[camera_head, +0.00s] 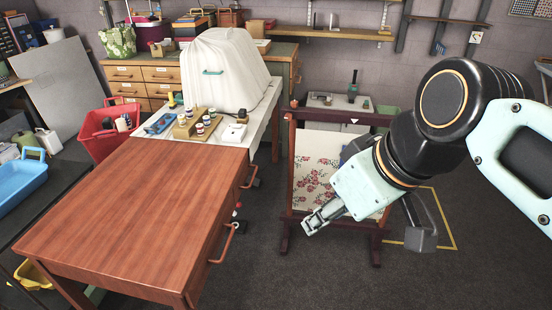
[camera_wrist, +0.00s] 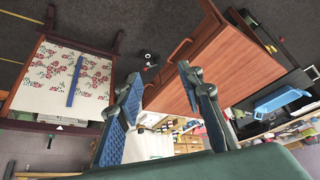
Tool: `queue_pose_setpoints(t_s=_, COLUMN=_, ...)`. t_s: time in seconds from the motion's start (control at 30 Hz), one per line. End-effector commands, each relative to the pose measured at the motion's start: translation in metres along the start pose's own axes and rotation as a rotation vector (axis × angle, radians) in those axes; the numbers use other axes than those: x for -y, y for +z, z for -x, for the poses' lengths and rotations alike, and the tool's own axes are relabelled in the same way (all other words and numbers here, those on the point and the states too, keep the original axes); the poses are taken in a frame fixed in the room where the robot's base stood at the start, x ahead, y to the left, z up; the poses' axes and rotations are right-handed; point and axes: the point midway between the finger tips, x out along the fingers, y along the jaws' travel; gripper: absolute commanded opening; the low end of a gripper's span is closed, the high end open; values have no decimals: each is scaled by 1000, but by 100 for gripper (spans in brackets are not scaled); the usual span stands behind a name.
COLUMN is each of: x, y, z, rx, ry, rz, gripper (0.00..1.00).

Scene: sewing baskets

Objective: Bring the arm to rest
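My gripper (camera_head: 314,220) hangs in the air to the right of the wooden table (camera_head: 140,200), in front of the low stand with flowered cloth (camera_head: 312,180). In the wrist view my gripper (camera_wrist: 161,76) has its two blue-padded fingers apart, with nothing between them. The arm reaches in from the right side of the head view, bent at a dark joint, with the gripper pointing down and left.
A white cloth-covered shape (camera_head: 225,75) and small jars (camera_head: 206,121) in a wooden holder stand at the table's far end. A red basket (camera_head: 95,138) and a blue tray (camera_head: 20,180) are at left. Bare floor (camera_head: 340,285) lies below my gripper.

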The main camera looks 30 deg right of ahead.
Motion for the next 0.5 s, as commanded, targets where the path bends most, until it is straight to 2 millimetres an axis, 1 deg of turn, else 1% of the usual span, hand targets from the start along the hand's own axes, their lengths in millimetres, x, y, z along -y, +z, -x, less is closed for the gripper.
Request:
queue_pose_setpoints(t_s=0.17, x=2, y=-2, z=-2, rx=1, ry=3, rz=-3, gripper=35)
queue_pose_setpoints(t_s=0.27, x=13, y=-11, z=-8, rx=5, ry=16, rz=-15, gripper=35)
queue_pose_setpoints(t_s=0.37, x=32, y=-25, z=-22, rx=9, ry=38, rz=-42, gripper=35)
queue_pose_setpoints(t_s=0.5, x=66, y=-42, z=-46, rx=7, ry=63, rz=-91, gripper=35)
